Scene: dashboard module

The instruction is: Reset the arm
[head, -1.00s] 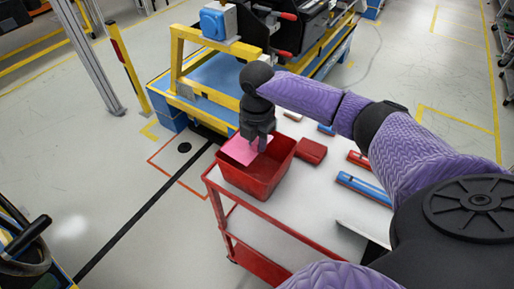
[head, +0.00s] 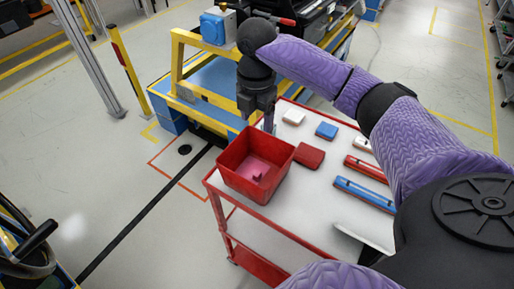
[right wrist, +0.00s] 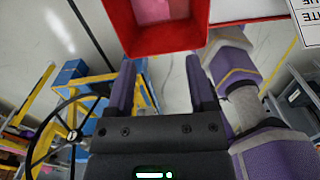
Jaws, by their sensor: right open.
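My right arm reaches in from the right in the head view. Its gripper (head: 268,124) points down just behind the far rim of the red bin (head: 226,178), over the cart's far edge. In the right wrist view the two fingers of my right gripper (right wrist: 160,62) are apart with nothing between them. The red bin (right wrist: 165,40) shows beyond the fingertips there. A pink piece (head: 262,170) lies inside the bin; it also shows in the right wrist view (right wrist: 160,10). My left gripper is not in view.
The white-topped cart (head: 290,220) holds a red box (head: 309,156), a blue box (head: 326,131), a white box (head: 293,117), and red (head: 366,168) and blue (head: 364,194) bars. A yellow-framed stand (head: 185,70) is behind.

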